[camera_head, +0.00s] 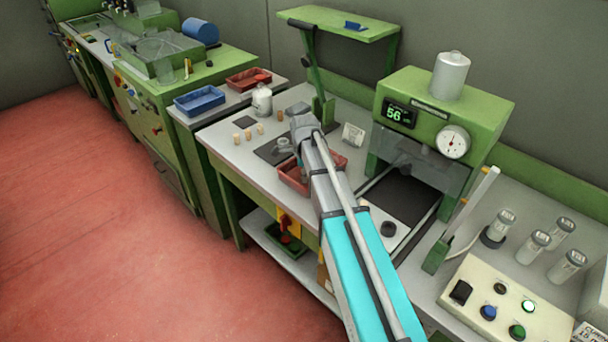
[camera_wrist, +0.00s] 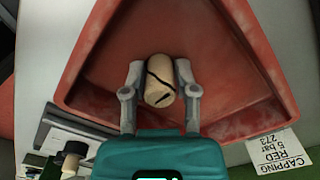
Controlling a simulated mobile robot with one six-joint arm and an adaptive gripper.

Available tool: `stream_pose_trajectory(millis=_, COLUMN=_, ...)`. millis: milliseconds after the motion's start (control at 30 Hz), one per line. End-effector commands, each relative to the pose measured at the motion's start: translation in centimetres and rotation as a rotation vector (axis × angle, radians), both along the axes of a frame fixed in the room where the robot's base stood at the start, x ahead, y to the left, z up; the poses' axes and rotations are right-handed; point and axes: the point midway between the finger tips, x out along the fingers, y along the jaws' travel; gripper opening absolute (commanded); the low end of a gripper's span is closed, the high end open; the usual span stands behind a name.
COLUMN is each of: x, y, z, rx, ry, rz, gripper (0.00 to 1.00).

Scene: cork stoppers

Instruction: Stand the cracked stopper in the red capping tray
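The cracked stopper (camera_wrist: 160,72) is a pale cork cylinder with dark crack lines, seen in the wrist view. My gripper (camera_wrist: 161,78) has one finger on each side of it and looks shut on it. Behind them is the red capping tray (camera_wrist: 105,45), filling most of the wrist view. I cannot tell whether the stopper touches the tray floor. In the head view the red tray (camera_head: 291,184) is partly hidden by my arm, and the stopper is hidden.
Several pale corks (camera_head: 237,138) stand on the bench left of the tray, by a white bottle (camera_head: 262,100). A white label card (camera_head: 353,135) stands behind the tray. The green press (camera_head: 440,112) is to the right. A blue tray (camera_head: 200,100) is at the left.

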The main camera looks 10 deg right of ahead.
Motion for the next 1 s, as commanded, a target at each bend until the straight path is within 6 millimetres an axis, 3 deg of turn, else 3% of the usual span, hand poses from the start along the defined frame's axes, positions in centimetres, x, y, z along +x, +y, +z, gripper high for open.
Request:
stream_pose_trajectory(millis=33, x=0.0, y=0.0, z=0.0, rx=0.000, ry=0.000, rz=0.000, gripper=0.54)
stream_pose_trajectory(millis=100, x=0.0, y=0.0, z=0.0, rx=0.000, ry=0.000, rz=0.000, gripper=0.66)
stream_pose_trajectory(millis=633, x=0.0, y=-0.1, z=0.4, rx=0.000, ry=0.000, rz=-0.001, gripper=0.66)
stream_pose_trajectory(millis=1000, x=0.0, y=-0.1, z=2.7, rx=0.000, ry=0.000, rz=-0.001, gripper=0.66)
